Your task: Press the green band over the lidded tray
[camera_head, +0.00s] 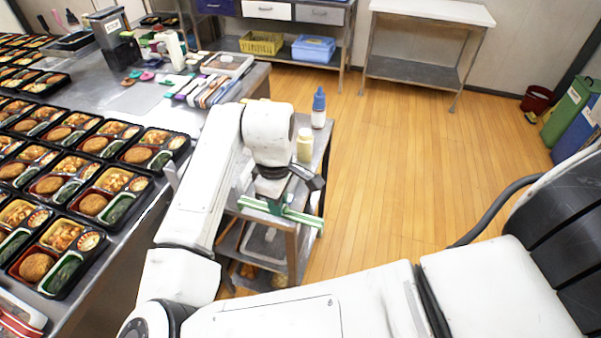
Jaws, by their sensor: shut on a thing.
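My gripper (284,201) is over the small metal cart (319,153), to the right of the long steel counter. It is shut on the green band (302,217), a green strip with pale stripes that sticks out on both sides of the jaws. My wrist and forearm hide much of the cart top. I cannot make out a lidded tray under the band. Rows of open black bento trays (143,164) with food stand on the counter at left.
A blue-capped bottle (319,110) and a pale yellow bottle (305,145) stand on the cart, close behind my gripper. Several coloured bands or packs (203,90) lie on the counter's far right part. The wooden floor (400,150) right of the cart is clear.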

